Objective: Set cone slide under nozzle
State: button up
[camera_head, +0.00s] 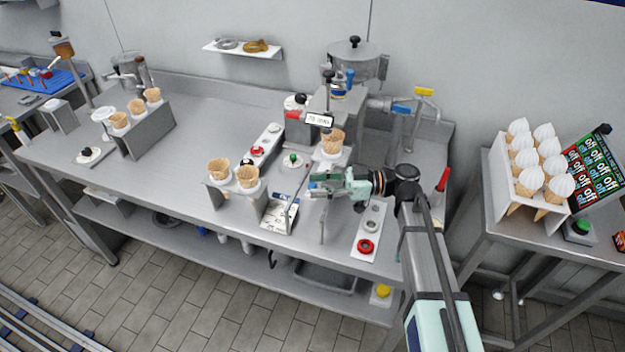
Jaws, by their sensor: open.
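A waffle cone (333,138) stands upright on what looks like the cone slide (324,155), a small pale carrier at the front of the filling machine (330,105) on the steel counter. The nozzle is too small to make out clearly; the dark and blue fittings (349,80) sit above and behind the cone. I cannot tell whether the cone is directly below the outlet. My gripper (316,187) is open, in front of the slide and slightly lower in the picture. I see no cone between its fingers, and its wrist hides part of the counter.
A stand with two cones (240,197) is left of my gripper. A panel with a red button (365,246) lies at front right. Another cone rack (146,139) stands far left. Filled cones (531,182) stand on the right table. The counter's left middle is clear.

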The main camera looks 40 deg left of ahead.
aim_at(324, 166)
jog(key=shift+x, duration=0.9)
grip_shut()
jog(key=w+b, duration=0.1)
jog(key=w+a+b, duration=0.1)
jog(key=w, duration=0.1)
jog(key=shift+w+f+b, duration=0.15)
jog(key=shift+f+b, duration=0.1)
jog(key=shift+b, duration=0.05)
jog(key=shift+w+r, duration=0.15)
jog(key=shift+w, duration=0.15)
jog(key=shift+r, duration=0.2)
grip_release()
jog(key=shift+f, duration=0.1)
